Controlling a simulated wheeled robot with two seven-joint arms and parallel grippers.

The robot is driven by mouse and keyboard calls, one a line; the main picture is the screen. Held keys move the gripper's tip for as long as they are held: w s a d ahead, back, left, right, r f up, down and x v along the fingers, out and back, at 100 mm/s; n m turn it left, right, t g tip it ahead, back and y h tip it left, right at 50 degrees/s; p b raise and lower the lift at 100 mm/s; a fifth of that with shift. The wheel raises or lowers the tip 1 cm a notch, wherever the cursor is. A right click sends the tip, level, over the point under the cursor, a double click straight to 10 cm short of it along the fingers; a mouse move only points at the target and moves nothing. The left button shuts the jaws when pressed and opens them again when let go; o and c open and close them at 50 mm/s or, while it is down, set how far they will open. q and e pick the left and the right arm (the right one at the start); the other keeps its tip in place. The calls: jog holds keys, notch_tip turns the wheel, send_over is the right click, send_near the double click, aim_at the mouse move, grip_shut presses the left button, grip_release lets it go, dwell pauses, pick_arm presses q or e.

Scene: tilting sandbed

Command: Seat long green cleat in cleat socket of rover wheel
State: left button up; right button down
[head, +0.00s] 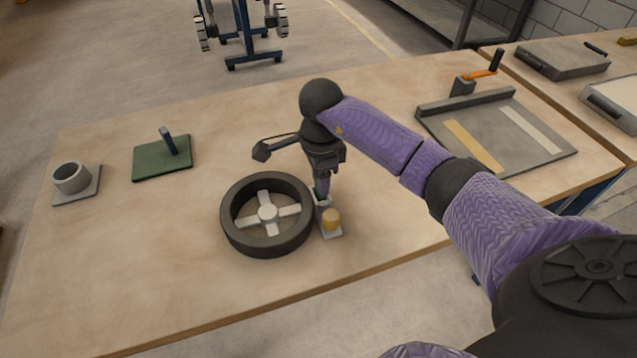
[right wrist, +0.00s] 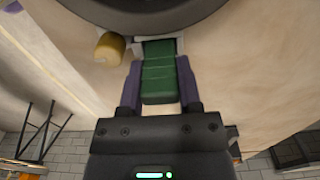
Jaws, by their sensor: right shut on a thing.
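The rover wheel (head: 235,235) lies flat on the table, a dark tyre with pale spokes; part of its rim shows at the top of the right wrist view (right wrist: 150,12). A small grey bracket (head: 333,234) with a brass knob (head: 331,217) stands against its right side. My right gripper (head: 322,195) is over this bracket, shut on the long green cleat (right wrist: 158,78). The cleat's far end is at a pale part of the bracket beside the rim. I cannot tell how deep it sits. In the head view the gripper hides the cleat. My left gripper is out of view.
A green plate with a post (head: 148,165) and a grey cup on a base (head: 72,180) stand at the left. A grey board with two strips (head: 510,143) lies at the right. The table (head: 150,265) is clear in front of the wheel.

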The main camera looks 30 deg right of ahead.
jog(key=shift+f, duration=0.4)
jog(key=shift+c, duration=1.4)
grip_release()
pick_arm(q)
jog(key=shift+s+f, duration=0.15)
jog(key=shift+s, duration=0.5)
pick_arm(e)
jog(key=shift+r, duration=0.4)
notch_tip(320, 180, up, 11)
jog(key=p, duration=0.3)
jog(key=shift+r, duration=0.35)
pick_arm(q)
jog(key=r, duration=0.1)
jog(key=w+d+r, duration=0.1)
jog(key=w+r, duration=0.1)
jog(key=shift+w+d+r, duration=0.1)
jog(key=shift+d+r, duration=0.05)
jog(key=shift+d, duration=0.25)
